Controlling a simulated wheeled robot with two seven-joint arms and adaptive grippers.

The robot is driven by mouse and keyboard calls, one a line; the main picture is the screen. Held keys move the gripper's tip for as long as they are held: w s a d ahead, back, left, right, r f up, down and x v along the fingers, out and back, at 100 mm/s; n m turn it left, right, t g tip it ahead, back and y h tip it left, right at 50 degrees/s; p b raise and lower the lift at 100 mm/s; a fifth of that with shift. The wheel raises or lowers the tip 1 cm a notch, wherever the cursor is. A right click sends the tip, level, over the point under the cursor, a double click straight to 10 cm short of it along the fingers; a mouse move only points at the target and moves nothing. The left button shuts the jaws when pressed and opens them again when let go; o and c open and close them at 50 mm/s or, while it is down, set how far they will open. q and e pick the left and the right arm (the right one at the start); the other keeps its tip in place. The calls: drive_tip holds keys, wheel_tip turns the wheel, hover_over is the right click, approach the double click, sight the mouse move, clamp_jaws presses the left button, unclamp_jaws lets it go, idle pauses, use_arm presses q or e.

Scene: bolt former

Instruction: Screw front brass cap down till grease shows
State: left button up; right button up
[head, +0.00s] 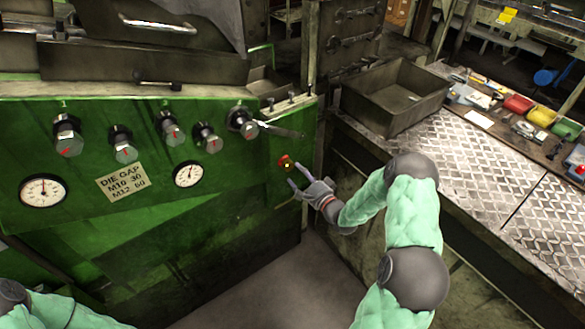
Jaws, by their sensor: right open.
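A small round red fitting with a yellowish brass-coloured centre (287,163) sits on the right end of the green machine's front panel. It looks like the brass cap, but it is too small to be sure. No grease can be made out. My right gripper (296,176) is open just below and right of the fitting, its two fingers spread toward it. I cannot tell whether a fingertip touches it. Part of my left arm shows at the lower left, but its gripper is out of view.
The green panel (225,185) carries several knobs, two dial gauges (43,190) and a DIE GAP plate (122,182). A lever (280,130) sticks out above the fitting. An open metal bin (395,97) and a tread-plate bench (480,165) stand to the right.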

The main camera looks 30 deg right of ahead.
drive_tip(key=shift+s+d, duration=0.15)
drive_tip(key=shift+s, duration=1.2)
drive_tip(key=shift+s+d, duration=0.1)
drive_tip(key=shift+s, duration=1.25)
drive_tip(key=s+a+f+n+g+y, duration=0.1)
drive_tip(key=s+a+f+n+g, duration=0.2)
drive_tip(key=a+f+n+g, duration=0.85)
drive_tip(key=s+a+f+n+g, duration=0.1)
drive_tip(key=s+a+f+g, duration=0.1)
drive_tip(key=s+a, duration=0.4)
drive_tip(key=s+a+f+n+g+y, duration=0.1)
drive_tip(key=s+a+f+g, duration=0.1)
drive_tip(key=s+a+f, duration=0.3)
drive_tip(key=s+a+f+n+g, duration=0.1)
drive_tip(key=s+a+f+g, duration=0.1)
drive_tip(key=s+a+f, duration=0.2)
drive_tip(key=s+a, duration=0.3)
drive_tip(key=s, duration=0.2)
drive_tip(key=shift+a+f+y, duration=0.15)
drive_tip(key=shift+a+y, duration=0.25)
